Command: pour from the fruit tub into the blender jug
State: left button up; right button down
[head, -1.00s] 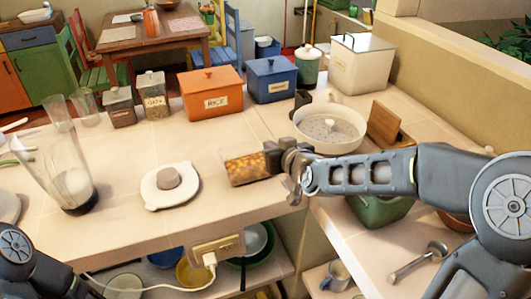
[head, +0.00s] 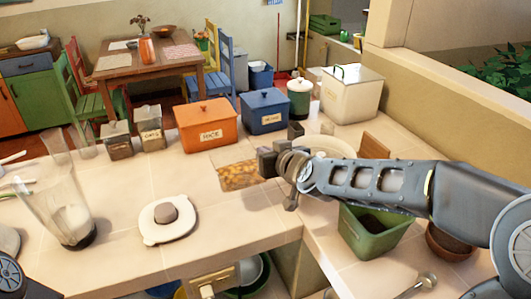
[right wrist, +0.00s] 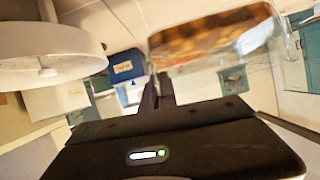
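The fruit tub (head: 240,177) is a clear container with orange-brown pieces inside. My right gripper (head: 272,163) holds it by its right side, above the counter. In the right wrist view the tub (right wrist: 212,40) fills the upper middle, and the gripper's dark fingers (right wrist: 160,92) are close together at its wall. The blender jug (head: 58,203) is tall and clear with a dark base, and stands on the counter at the left, well apart from the tub. Its mouth faces up. My left gripper is out of view; only part of my left arm shows at lower left.
A white lid with a grey knob (head: 168,219) lies between jug and tub. Behind are an orange rice box (head: 208,130), a blue box (head: 264,112) and two small canisters. A white strainer bowl (head: 330,144) and green bin (head: 372,235) are near my right arm.

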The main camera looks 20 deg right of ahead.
aim_at(51, 187)
jog(key=k+l, duration=0.1)
jog(key=k, duration=0.85)
jog(key=i+j+u, duration=0.2)
jog(key=j, duration=0.2)
jog(key=j+u, duration=0.2)
jog(key=j, duration=0.25)
jog(key=i+j+u, duration=0.2)
jog(key=j, duration=0.2)
